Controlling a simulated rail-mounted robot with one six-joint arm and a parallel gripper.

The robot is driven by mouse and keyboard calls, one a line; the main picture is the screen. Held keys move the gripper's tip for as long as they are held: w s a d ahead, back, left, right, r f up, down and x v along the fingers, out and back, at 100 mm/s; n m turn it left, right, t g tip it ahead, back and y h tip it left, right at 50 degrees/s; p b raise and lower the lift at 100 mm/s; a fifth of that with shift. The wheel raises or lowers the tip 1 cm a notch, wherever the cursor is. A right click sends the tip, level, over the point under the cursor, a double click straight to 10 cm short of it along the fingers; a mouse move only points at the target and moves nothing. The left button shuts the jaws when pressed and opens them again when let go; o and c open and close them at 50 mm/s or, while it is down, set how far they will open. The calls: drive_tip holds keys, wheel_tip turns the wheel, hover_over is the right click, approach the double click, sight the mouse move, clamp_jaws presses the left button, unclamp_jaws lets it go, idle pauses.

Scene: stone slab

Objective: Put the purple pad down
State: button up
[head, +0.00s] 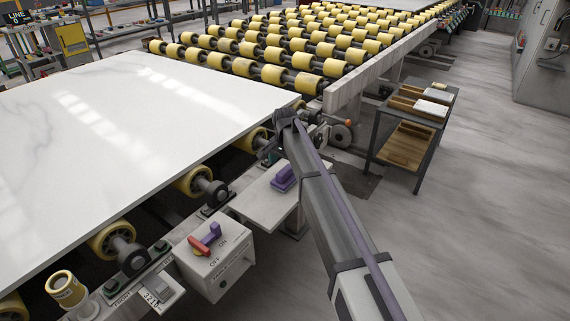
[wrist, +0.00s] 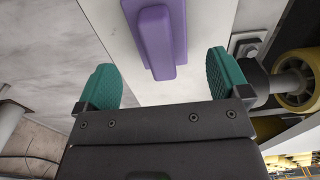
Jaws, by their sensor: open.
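The purple pad (head: 284,179) lies on a small white shelf (head: 268,205) beside the slab's near edge. It has a raised grip along its top. In the wrist view the purple pad (wrist: 156,38) shows at the top centre, on the pale shelf (wrist: 205,85). My gripper (head: 287,122) is at the slab's right corner, beyond the pad in the head view. In the wrist view its teal fingers are wide apart, with nothing held between them (wrist: 161,62). The pad's far end is cut off by the wrist frame.
A large white stone slab (head: 130,130) lies on yellow rollers (head: 195,180) at the left. A switch box (head: 215,265) with a red and purple knob stands in front of the shelf. A cart (head: 410,135) with trays stands at the right.

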sight(286, 170)
wheel_tip(286, 170, up, 7)
drive_tip(key=p, duration=0.5)
drive_tip(key=s+d+n, duration=0.2)
drive_tip(key=s+d, duration=0.5)
drive_tip(key=s, duration=0.4)
drive_tip(key=s+d+n, duration=0.2)
drive_tip(key=s+d, duration=0.6)
drive_tip(key=s, duration=0.4)
drive_tip(key=s+d+n, duration=0.2)
drive_tip(key=s+d, duration=0.6)
drive_tip(key=s, duration=0.4)
drive_tip(key=shift+s+d, duration=0.15)
drive_tip(key=shift+s, duration=0.05)
wheel_tip(286, 170, up, 6)
drive_tip(key=p, duration=0.6)
drive_tip(key=shift+r, duration=0.25)
